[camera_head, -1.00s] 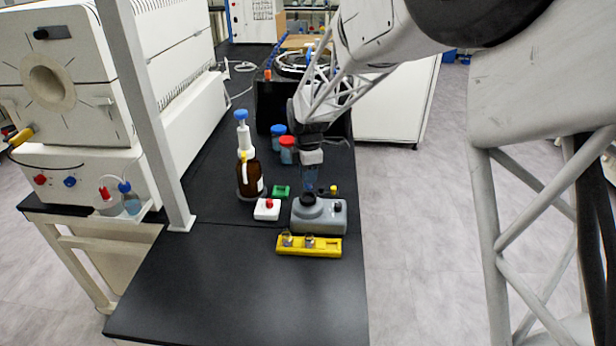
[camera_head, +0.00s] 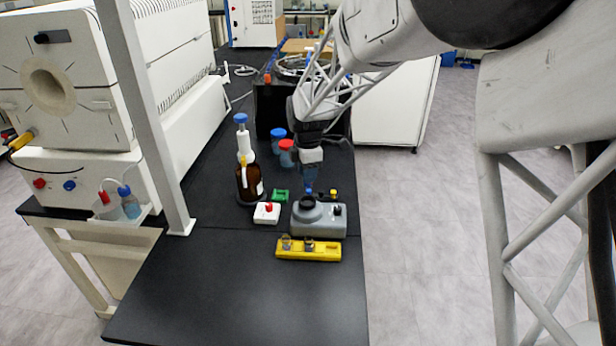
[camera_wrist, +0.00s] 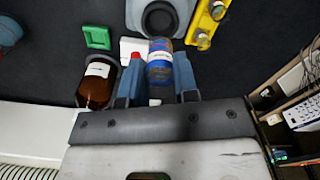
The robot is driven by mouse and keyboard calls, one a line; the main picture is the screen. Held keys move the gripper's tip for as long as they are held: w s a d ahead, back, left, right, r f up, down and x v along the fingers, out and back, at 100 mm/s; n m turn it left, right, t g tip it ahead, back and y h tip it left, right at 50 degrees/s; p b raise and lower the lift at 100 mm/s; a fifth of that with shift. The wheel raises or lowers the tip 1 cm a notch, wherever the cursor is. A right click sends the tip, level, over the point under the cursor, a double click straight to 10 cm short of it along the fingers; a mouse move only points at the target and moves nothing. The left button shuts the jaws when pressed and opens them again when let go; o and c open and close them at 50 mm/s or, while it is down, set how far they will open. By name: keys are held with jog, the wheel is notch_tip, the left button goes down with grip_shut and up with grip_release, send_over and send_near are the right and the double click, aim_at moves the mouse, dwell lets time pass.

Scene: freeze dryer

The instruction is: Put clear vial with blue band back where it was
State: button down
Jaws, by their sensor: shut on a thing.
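My gripper (camera_head: 310,178) hangs over the back of the grey mixer (camera_head: 328,222), close to its round dark cup (camera_head: 307,203). In the wrist view my gripper (camera_wrist: 157,85) is shut on the clear vial with blue band (camera_wrist: 159,62), which sits between the two blue-grey fingers. The vial carries a white label and shows blue at both ends of its body. The mixer cup (camera_wrist: 160,20) shows just beyond the vial. The yellow rack (camera_head: 322,255) lies in front of the mixer and holds two small clear vials (camera_head: 309,244).
A brown bottle (camera_head: 249,182) with a white dispenser stands left of my gripper. A white box with a red knob (camera_head: 267,213) and a green block (camera_head: 281,196) sit left of the mixer. Red- and blue-capped jars (camera_head: 287,152) stand behind. The front bench (camera_head: 230,290) is clear.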

jog(key=s+d+f+n, duration=0.1)
jog(key=s+d+f, duration=0.2)
jog(key=s, duration=0.5)
jog(key=s+d+f+n, duration=0.1)
jog(key=s+d+f, duration=0.3)
jog(key=s, duration=0.5)
jog(key=s+d+f+n, duration=0.1)
jog(key=s+d+f, duration=0.2)
jog(key=s, duration=0.6)
jog(key=shift+d+f+n, duration=0.2)
jog(key=shift+d+n, duration=0.2)
jog(key=shift+d, duration=0.55)
jog(key=w+a, duration=0.1)
jog(key=w, duration=0.4)
jog(key=w+a+f, duration=0.1)
jog(key=w, duration=0.3)
jog(key=w+a, duration=0.2)
jog(key=w, duration=0.3)
jog(key=shift+w+f, duration=0.2)
jog(key=shift+w, duration=0.15)
jog(key=shift+w, duration=0.1)
jog(key=shift+w, duration=0.2)
jog(key=shift+w+a+f, duration=0.1)
jog(key=shift+f, duration=1.7)
jog(key=shift+f, duration=0.15)
